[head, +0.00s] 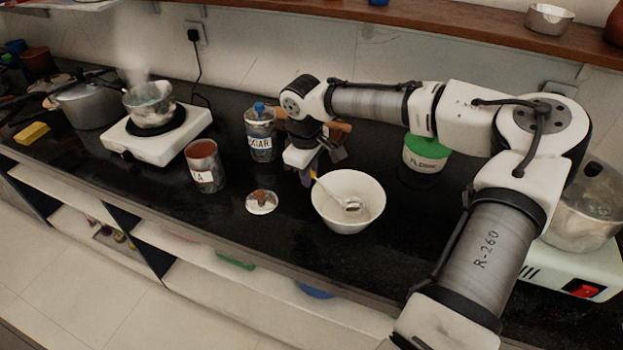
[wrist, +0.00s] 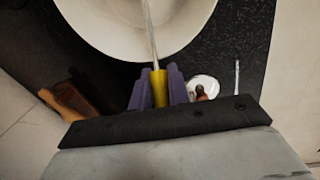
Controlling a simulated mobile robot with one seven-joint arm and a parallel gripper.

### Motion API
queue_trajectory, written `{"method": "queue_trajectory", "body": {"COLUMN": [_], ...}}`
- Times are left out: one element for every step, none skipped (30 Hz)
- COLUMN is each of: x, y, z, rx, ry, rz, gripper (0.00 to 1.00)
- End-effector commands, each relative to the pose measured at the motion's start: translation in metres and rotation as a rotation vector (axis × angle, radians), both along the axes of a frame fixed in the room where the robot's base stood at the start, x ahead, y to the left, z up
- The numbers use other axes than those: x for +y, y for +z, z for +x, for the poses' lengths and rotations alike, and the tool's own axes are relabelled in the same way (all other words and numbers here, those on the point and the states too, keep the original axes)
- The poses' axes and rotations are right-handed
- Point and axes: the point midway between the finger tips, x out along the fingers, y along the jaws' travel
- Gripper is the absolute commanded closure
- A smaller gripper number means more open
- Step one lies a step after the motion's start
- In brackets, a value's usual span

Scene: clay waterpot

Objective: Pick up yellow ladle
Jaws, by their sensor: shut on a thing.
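The yellow ladle (wrist: 159,88) has a yellow handle end and a thin metal shaft. In the wrist view its yellow end sits between the two purple fingers of my gripper (wrist: 158,88), which are shut on it. The shaft runs over the rim of a white bowl (wrist: 100,28). In the head view my gripper (head: 315,172) is at the upper left of the white bowl (head: 332,222). The ladle's metal scoop (head: 352,206) is inside the bowl, and its shaft slants up to my gripper. Whether the scoop touches the bowl is unclear.
A sugar canister (head: 260,140), a brown tin (head: 205,170) and a small lid (head: 261,202) stand left of the bowl. A green-lidded flour container (head: 425,153) is behind right. A steaming pot (head: 150,100) sits on a hot plate at left; a large pot (head: 585,215) is far right.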

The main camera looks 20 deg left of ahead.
Motion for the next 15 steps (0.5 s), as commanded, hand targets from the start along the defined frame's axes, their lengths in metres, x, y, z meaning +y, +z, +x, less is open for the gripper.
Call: {"method": "queue_trajectory", "body": {"x": [0.0,0.0,0.0,0.0,0.0,0.0,0.0,0.0,0.0,0.0,0.0,0.001,0.001,0.0,0.0], "y": [0.008,0.013,0.022,0.03,0.038,0.051,0.06,0.069,0.082,0.091,0.1,0.111,0.119,0.127,0.136], "z": [0.001,0.001,0.001,0.001,0.001,0.001,0.001,0.001,0.001,0.001,0.0,0.0,0.0,0.0,0.0], "rx": [-0.002,-0.002,-0.003,-0.004,-0.003,-0.003,-0.003,-0.003,-0.003,-0.003,-0.003,-0.002,-0.002,-0.001,0.0], "ry": [-0.001,-0.001,-0.002,-0.003,-0.003,-0.003,-0.002,-0.001,-0.001,-0.001,-0.001,-0.001,-0.001,-0.001,-0.001], "rz": [0.003,0.002,0.004,0.004,0.004,0.004,0.004,0.005,0.004,0.004,0.005,0.004,0.004,0.003,0.002], "gripper": [1.0,1.0,1.0,1.0,1.0,1.0,1.0,1.0,1.0,1.0,1.0,1.0,1.0,1.0,1.0]}}
